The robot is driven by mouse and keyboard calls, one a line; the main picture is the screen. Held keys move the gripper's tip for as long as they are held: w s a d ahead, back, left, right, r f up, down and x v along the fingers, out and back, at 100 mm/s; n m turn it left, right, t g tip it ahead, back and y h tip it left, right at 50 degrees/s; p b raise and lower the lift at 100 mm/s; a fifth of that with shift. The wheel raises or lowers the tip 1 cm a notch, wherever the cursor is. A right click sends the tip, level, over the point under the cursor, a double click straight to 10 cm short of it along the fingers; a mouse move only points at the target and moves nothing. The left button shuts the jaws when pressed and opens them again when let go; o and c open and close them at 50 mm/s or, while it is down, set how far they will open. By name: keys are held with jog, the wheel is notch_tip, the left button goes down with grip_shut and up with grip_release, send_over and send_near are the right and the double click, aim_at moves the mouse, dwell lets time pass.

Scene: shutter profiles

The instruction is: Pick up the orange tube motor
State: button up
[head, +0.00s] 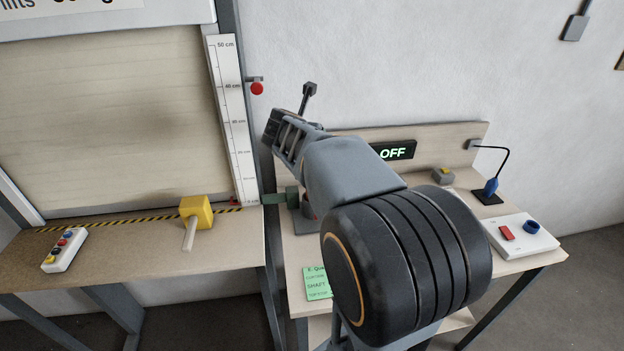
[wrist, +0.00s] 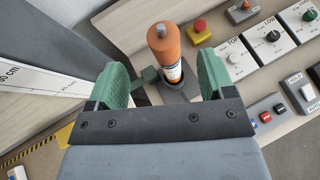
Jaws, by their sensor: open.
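The orange tube motor (wrist: 164,46) is a cylinder with a dark end cap and a white label. In the wrist view it stands roughly upright in a dark grey holder (wrist: 178,94). My gripper (wrist: 162,72) is open, with one green finger to the left of the motor and one to the right. Gaps show on both sides, and the fingers appear apart from it. How far the motor is beyond the fingertips is hard to tell. In the head view my arm hides the motor, and my gripper (head: 276,126) points up and left above the bench.
A small green bracket (wrist: 147,76) sits beside the holder. A red button on a yellow base (wrist: 200,28) and switch panels (wrist: 237,58) stand to the right. A yellow block with a handle (head: 196,212) and a button box (head: 64,249) lie on the left bench.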

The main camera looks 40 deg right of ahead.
jog(key=shift+d+x, duration=0.2)
jog(key=shift+x, duration=4.5)
jog(key=shift+s+r, duration=0.1)
jog(key=shift+r, duration=0.05)
grip_shut()
jog(key=shift+r+p, duration=0.3)
